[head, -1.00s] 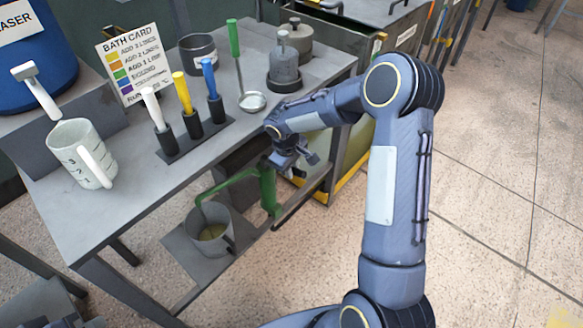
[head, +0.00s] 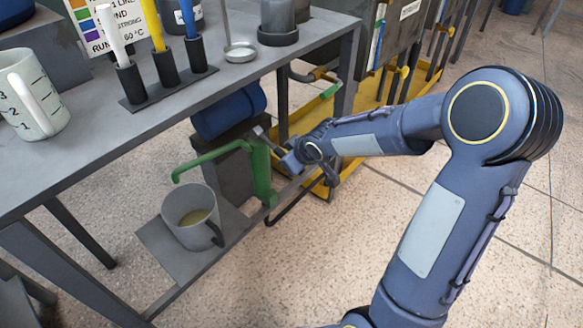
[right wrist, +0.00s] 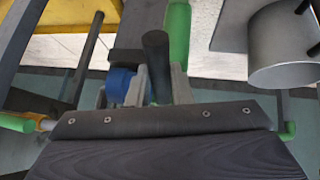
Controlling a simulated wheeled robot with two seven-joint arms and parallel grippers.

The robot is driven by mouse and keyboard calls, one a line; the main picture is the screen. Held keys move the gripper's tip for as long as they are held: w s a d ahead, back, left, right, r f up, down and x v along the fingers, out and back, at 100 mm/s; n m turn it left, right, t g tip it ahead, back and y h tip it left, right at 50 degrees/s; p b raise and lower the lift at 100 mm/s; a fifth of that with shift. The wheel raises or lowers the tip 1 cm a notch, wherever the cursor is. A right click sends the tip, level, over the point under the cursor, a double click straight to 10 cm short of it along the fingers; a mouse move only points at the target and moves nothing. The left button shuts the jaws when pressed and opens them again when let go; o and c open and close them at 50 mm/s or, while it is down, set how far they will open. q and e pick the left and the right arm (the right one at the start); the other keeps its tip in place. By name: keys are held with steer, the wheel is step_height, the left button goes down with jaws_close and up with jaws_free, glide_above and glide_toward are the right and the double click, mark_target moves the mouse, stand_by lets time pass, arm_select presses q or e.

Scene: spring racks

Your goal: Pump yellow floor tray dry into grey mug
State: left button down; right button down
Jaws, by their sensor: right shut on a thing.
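The green hand pump (head: 262,172) stands at the lower shelf, its spout reaching left above the grey mug (head: 178,222). The mug stands upright on the lower shelf with some yellowish liquid in it; the spout tip is over its left side. The yellow floor tray (head: 352,168) lies on the floor behind my right forearm; whether it holds liquid I cannot tell. My right gripper (head: 270,142) is beside the pump's top. In the right wrist view my right gripper (right wrist: 160,88) is shut on the dark pump handle (right wrist: 156,52). My left gripper is out of view.
The bench top (head: 85,125) overhangs the lower shelf (head: 160,255). It carries a white measuring jug (head: 28,105), a rack (head: 170,85) of coloured handles and a ladle (head: 240,52). A blue cylinder (head: 228,110) lies behind the pump. The right floor is open.

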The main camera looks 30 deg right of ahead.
steer(key=shift+f+t+b, duration=0.3)
steer(key=shift+f+b, duration=0.2)
steer(key=shift+b, duration=0.15)
steer(key=c, duration=1.3)
jaws_free()
steer(key=shift+w, duration=0.1)
steer(key=p+v, duration=0.5)
steer(key=v, duration=0.2)
steer(key=shift+s+r+p, duration=0.25)
steer(key=shift+s+p, duration=0.05)
steer(key=shift+p, duration=0.05)
steer(key=shift+d, duration=0.1)
